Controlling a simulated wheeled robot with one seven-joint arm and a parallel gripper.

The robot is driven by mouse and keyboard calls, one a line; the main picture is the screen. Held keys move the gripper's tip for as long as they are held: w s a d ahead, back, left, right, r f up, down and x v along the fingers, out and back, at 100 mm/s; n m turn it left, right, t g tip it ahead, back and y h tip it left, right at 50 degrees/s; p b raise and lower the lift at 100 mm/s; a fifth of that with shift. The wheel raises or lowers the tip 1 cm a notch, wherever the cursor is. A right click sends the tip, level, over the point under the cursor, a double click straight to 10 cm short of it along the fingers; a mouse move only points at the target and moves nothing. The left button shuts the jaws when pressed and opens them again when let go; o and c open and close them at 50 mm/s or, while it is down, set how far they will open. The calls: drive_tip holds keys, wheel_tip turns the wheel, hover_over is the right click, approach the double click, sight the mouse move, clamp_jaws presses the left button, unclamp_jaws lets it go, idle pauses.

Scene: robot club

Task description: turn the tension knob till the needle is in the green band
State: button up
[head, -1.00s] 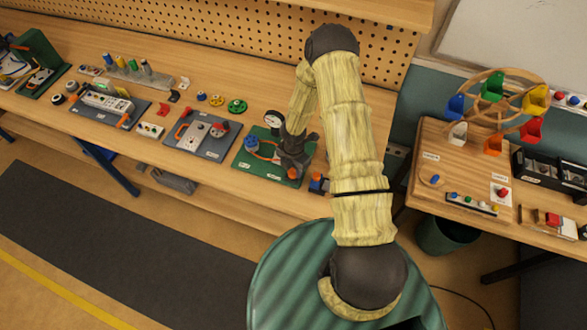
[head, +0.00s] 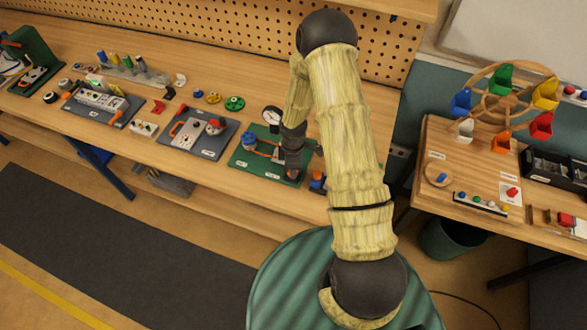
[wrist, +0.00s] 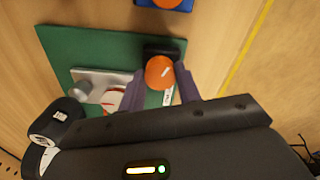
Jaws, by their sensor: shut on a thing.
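The green tension board (head: 243,158) lies on the bench, with a round white gauge (head: 272,114) standing at its back edge. In the wrist view the green board (wrist: 70,45) carries the orange tension knob (wrist: 160,72) on a dark base. My gripper (wrist: 161,82) is shut on the knob, one finger on each side. In the head view my gripper (head: 292,173) is down at the board's right front and hides most of the knob. The needle's place against the green band cannot be read.
A blue block with an orange top (head: 317,181) stands close to the board's right side. A grey board with a red handle (head: 193,140) lies to the left. Colored wheels (head: 234,103) lie behind it. The pegboard (head: 220,35) rises at the back.

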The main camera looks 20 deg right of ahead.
drive_tip(key=shift+m+b, duration=0.65)
drive_tip(key=shift+m, duration=0.95)
drive_tip(key=o, duration=1)
drive_tip(key=shift+c, duration=0.2)
wheel_tip(320, 180, up, 18)
drive_tip(key=b, duration=0.2)
drive_tip(key=shift+f, duration=0.25)
